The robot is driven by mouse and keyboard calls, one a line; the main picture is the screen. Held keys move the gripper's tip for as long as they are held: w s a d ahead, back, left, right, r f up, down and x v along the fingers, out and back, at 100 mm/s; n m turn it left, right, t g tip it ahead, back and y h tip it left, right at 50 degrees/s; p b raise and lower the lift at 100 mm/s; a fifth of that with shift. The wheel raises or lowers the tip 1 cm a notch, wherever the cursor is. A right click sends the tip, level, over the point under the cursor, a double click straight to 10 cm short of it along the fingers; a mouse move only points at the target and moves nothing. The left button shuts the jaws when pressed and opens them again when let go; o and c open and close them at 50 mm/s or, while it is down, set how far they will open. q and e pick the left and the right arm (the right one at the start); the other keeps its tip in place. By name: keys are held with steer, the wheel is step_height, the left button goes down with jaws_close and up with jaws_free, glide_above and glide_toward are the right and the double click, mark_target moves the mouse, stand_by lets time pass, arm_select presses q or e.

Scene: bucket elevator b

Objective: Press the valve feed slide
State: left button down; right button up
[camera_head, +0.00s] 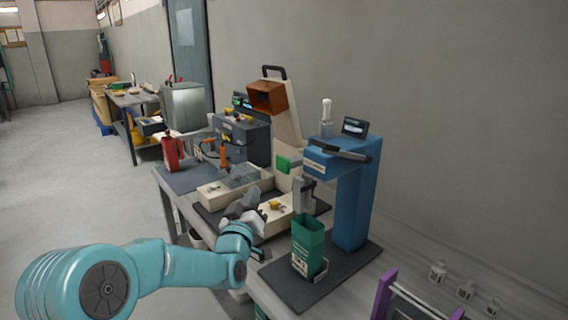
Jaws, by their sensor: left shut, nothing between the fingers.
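A cream elevator machine (284,128) stands on the bench, with an orange bucket (267,96) at its top and a green block (284,163) lower on its column. Its low cream base holds a clear-covered tray (243,176) and a part with a yellow knob (275,205). I cannot tell for sure which part is the valve feed slide. My left gripper (246,196) is grey, shut and empty, in front of the base near the yellow knob. Whether it touches the base is unclear. It hides part of the base. My right gripper is out of view.
A blue press-like stand (354,205) rises right of the machine, with a green labelled bin (308,243) before it on a dark mat (283,289). A red container (171,154) and a dark control box (243,139) stand farther back. A purple frame (384,293) is at front right.

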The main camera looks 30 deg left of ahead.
arm_select(q)
steer(key=shift+y, duration=0.6)
steer(key=r, duration=0.1)
steer(key=s+a+r, duration=0.1)
steer(key=a+r, duration=0.1)
steer(key=r, duration=0.1)
steer(key=shift+s+a+r, duration=0.1)
steer(key=shift+s+a, duration=0.05)
steer(key=shift+s, duration=0.1)
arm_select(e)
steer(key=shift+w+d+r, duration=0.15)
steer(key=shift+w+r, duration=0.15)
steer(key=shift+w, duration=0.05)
arm_select(q)
steer(key=w+d+p, duration=0.3)
steer(key=w+p, duration=0.1)
steer(key=w, duration=0.4)
steer(key=shift+d, duration=0.2)
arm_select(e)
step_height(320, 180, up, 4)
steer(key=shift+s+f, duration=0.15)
